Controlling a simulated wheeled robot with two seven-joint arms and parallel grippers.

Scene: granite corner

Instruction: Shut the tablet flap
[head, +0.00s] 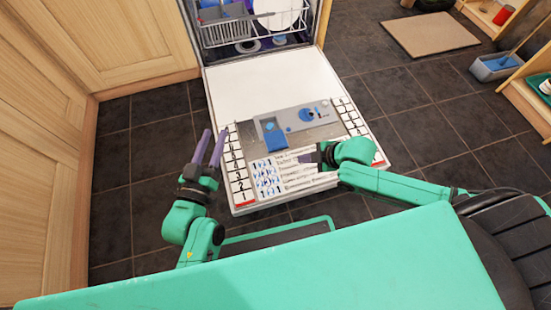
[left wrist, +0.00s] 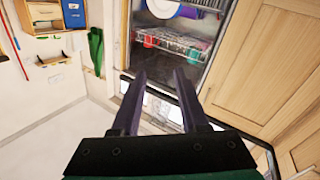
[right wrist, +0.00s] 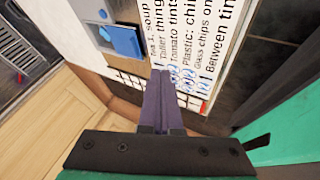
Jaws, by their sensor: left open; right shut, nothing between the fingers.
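The tablet flap (head: 276,139) is a blue plate on the grey dispenser (head: 301,115), set in the inner face of the lowered dishwasher door (head: 265,80). It seems swung open toward me. It also shows in the right wrist view (right wrist: 123,41), clear of the fingers. My right gripper (head: 308,157) is shut and empty over the printed text, to the right of and nearer me than the flap. Its closed tips (right wrist: 160,74) hide a bit of the door. My left gripper (head: 212,142) is open and empty beside the door's left edge, well left of the flap.
Dishwasher racks with dishes (head: 258,25) stand behind the door. Wooden cabinets (head: 110,40) rise on the left. A mat (head: 430,34), a grey-blue bin (head: 495,67) and wooden shelving (head: 530,95) are at right. Dark tiled floor is free on both sides of the door.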

